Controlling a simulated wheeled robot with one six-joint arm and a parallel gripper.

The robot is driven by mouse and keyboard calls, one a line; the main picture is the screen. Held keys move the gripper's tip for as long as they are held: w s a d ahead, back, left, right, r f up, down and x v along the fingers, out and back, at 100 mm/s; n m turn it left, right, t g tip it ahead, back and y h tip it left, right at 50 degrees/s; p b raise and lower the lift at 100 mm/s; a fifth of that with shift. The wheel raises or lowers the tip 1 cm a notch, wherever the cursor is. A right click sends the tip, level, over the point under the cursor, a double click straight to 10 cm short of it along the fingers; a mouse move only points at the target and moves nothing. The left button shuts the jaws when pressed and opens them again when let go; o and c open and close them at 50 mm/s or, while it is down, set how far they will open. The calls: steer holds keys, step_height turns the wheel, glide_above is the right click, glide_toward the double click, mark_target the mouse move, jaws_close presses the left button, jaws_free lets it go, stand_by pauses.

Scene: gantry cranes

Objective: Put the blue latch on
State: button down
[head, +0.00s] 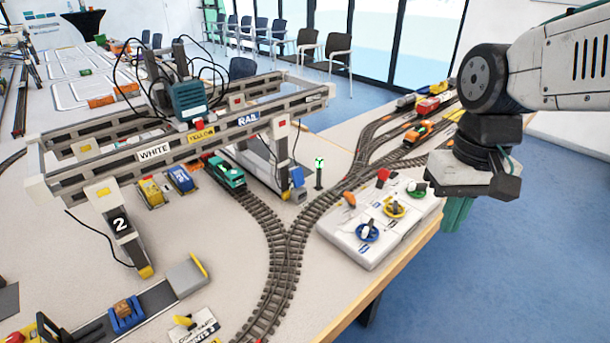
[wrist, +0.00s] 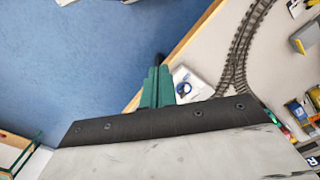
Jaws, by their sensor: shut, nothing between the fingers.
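A white control box (head: 345,243) stands at the table's right edge. On it sits a blue ring-shaped control (head: 367,231) with a white lever, at the box's near end; I take this as the blue latch, though its exact setting is too small to tell. It also shows in the wrist view (wrist: 183,88), just right of my fingers. My gripper (head: 457,217) hangs beyond the table edge, right of the box and apart from it. Its teal fingers are shut and empty, and they show in the wrist view (wrist: 158,75).
Yellow (head: 394,208) and green (head: 417,190) controls and a red knob (head: 383,175) share the box. A gantry crane (head: 180,135) spans the tracks at left. A green signal (head: 319,172) stands behind the box. Blue floor beside the table is clear.

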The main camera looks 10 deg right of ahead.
mark_target(298, 173)
steer(key=w+d+f+n+t, duration=0.1)
steer(key=w+f+n+t, duration=0.2)
steer(key=w, duration=0.7)
steer(key=w+f+t, duration=0.2)
steer(key=w+t, duration=0.3)
steer(key=w, duration=0.5)
steer(key=w+a+f+n+t+y, duration=0.4)
steer(key=w+a+f+y, duration=0.4)
steer(key=w+a+f, duration=0.2)
steer(key=shift+w+a+f+n+y, duration=0.4)
steer(key=shift+a+f+n, duration=0.15)
steer(key=shift+f, duration=0.2)
steer(key=shift+a, duration=0.1)
steer(key=x, duration=1.4)
steer(key=shift+r, duration=0.15)
